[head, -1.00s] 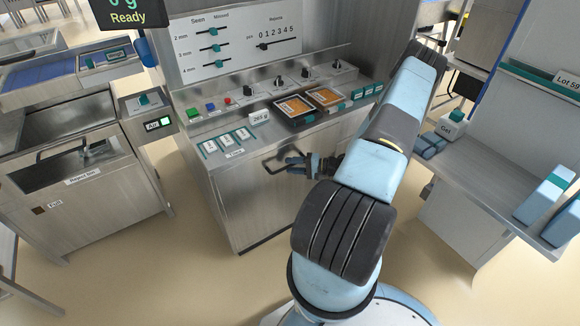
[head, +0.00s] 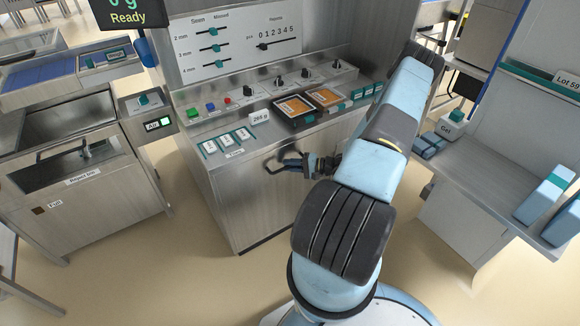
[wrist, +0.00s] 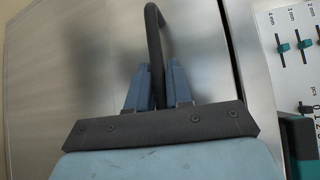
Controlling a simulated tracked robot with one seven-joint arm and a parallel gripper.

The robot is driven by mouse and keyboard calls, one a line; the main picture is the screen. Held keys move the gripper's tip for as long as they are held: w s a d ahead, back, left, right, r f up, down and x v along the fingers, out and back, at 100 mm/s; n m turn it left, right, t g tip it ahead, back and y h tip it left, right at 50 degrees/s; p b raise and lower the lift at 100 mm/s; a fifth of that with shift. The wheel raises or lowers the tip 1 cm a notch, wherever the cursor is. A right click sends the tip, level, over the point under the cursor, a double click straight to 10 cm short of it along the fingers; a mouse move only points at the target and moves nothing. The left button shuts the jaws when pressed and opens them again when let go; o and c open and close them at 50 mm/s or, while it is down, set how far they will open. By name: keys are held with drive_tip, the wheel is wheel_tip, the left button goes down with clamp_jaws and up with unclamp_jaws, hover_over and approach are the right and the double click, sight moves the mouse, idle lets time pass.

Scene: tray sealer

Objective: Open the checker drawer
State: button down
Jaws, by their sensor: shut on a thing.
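The checker drawer (head: 236,202) is the brushed-metal front of the middle cabinet, below its control top. It appears closed, flush with the cabinet. Its dark bar handle (head: 272,165) stands out from the upper part of the front. My gripper (head: 291,164) is at the handle's right part. In the wrist view my gripper (wrist: 153,88) has its two blue fingers closed around the dark handle (wrist: 154,35), with the drawer front (wrist: 75,70) behind. The handle's lower end is hidden between the fingers.
A reject bin unit (head: 85,190) stands to the left. A shelf unit with boxes (head: 480,175) stands right. The floor before the drawer (head: 215,280) is clear.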

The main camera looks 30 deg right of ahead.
drive_tip(key=shift+f, duration=0.1)
drive_tip(key=shift+a, duration=0.2)
drive_tip(key=shift+s+d, duration=0.1)
drive_tip(key=shift+d, duration=0.05)
drive_tip(key=s, duration=2.1)
drive_tip(key=shift+d, duration=0.35)
drive_tip(key=c, duration=1.1)
unclamp_jaws()
drive_tip(key=shift+w, duration=0.15)
drive_tip(key=shift+c, duration=0.2)
drive_tip(key=shift+d, duration=0.1)
